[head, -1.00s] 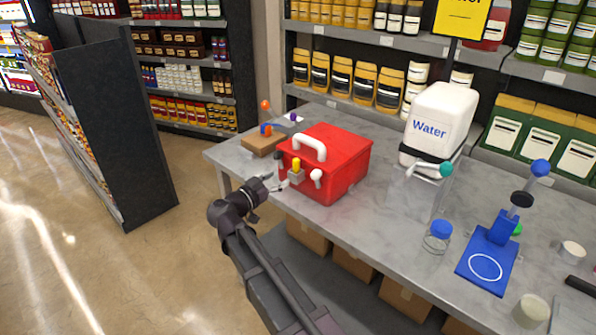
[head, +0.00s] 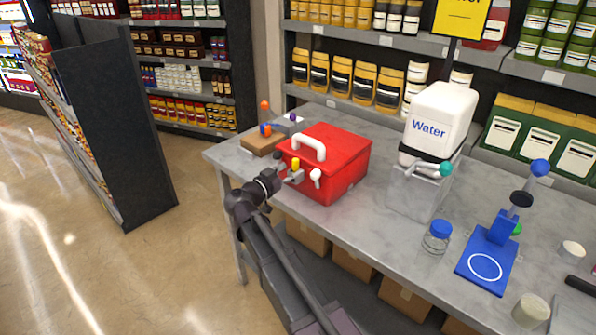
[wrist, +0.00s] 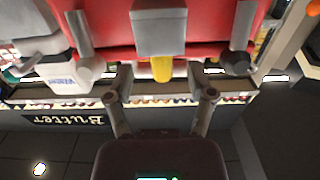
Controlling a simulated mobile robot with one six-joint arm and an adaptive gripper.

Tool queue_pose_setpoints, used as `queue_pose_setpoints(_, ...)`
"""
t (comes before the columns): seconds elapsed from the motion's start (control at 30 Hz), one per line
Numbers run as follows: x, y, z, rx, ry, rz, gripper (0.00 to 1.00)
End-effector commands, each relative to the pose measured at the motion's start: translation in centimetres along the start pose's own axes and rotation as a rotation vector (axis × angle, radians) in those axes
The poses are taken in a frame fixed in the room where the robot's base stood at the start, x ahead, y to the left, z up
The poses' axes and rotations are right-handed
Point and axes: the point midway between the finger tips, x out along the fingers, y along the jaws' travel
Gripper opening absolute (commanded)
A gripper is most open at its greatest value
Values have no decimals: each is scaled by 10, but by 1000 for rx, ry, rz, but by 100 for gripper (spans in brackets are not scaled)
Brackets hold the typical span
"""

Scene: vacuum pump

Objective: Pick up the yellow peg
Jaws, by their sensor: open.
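The yellow peg (head: 295,164) sticks up from a small grey block (head: 295,177) on the front of the red box-shaped pump (head: 335,187). In the wrist view the peg (wrist: 161,69) shows below the grey block (wrist: 160,33), in line with the gap between my fingers. My gripper (head: 285,179) is right at the front of the pump, close to the block. In the wrist view my gripper (wrist: 165,80) is open, with one finger on each side of the peg. I cannot tell whether either finger touches it.
A white knob (head: 316,178) and a dark knob (head: 280,158) flank the block. The grey table (head: 365,218) also holds a water container (head: 440,118), a blue stand (head: 487,262) and a blue-lidded jar (head: 437,238).

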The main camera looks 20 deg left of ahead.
Motion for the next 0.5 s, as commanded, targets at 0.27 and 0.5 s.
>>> queue_pose_setpoints(0.27, 27, -1, 0, 0, 0, 1, 70)
queue_pose_setpoints(0.5, 28, 0, 0, 0, 0, 0, 70)
